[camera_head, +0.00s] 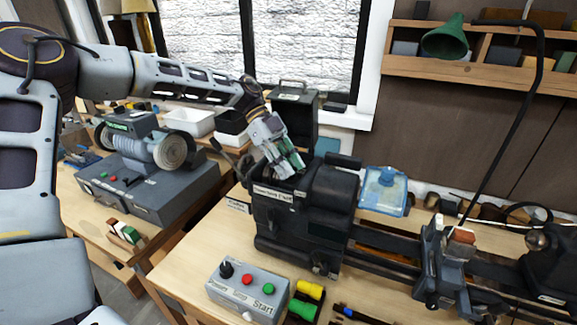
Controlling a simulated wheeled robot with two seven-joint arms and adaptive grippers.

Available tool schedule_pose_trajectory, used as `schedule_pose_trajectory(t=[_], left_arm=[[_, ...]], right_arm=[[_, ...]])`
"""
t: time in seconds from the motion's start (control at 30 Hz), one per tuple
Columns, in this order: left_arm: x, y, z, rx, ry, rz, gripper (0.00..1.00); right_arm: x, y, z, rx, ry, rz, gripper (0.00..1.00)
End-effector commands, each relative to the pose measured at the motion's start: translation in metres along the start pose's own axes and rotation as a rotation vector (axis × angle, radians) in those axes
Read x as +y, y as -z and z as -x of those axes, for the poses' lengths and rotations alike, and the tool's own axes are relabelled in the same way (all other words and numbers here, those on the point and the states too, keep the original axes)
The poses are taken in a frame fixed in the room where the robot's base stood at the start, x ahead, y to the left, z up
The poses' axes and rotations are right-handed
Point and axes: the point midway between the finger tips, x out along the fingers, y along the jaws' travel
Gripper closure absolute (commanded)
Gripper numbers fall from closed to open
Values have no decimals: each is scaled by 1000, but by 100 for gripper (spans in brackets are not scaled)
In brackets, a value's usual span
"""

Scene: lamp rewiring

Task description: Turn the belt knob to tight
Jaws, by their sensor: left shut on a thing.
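My left gripper (289,165) reaches down from the left into the opened top of the dark lathe headstock (300,215), behind a white label on its front edge. Its fingers are closed low in the opening, on what seems to be the belt knob. The knob itself is hidden by the fingers and the housing, so its setting cannot be read. The raised headstock cover (297,110) stands behind the gripper. My right gripper is not in view.
A grey control box (247,291) with buttons and a black dial sits in front of the lathe. Yellow and green handles (309,291) lie beside it. A bench grinder (150,150) stands at left. A thin black lamp arm (510,115) rises at right.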

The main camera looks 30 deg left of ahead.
Motion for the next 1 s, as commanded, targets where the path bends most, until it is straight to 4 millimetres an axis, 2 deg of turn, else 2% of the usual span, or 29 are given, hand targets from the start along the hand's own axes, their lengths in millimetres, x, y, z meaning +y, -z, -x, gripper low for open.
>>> schedule_pose_trajectory(t=[0.3, 0.33, 0.5, 0.83, 1.0], left_arm=[[-1, 0, 1, -1, 2, -1, 98], [-1, 0, 1, -1, 2, -1, 72], [-1, 0, 1, -1, 2, 0, 53], [0, 0, 1, -1, 1, 0, 53], [-1, 0, 7, -1, 2, 1, 53]], right_arm=[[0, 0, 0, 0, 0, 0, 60], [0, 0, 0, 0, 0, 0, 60], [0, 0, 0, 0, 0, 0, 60], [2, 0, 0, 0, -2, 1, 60], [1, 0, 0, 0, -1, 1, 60]])
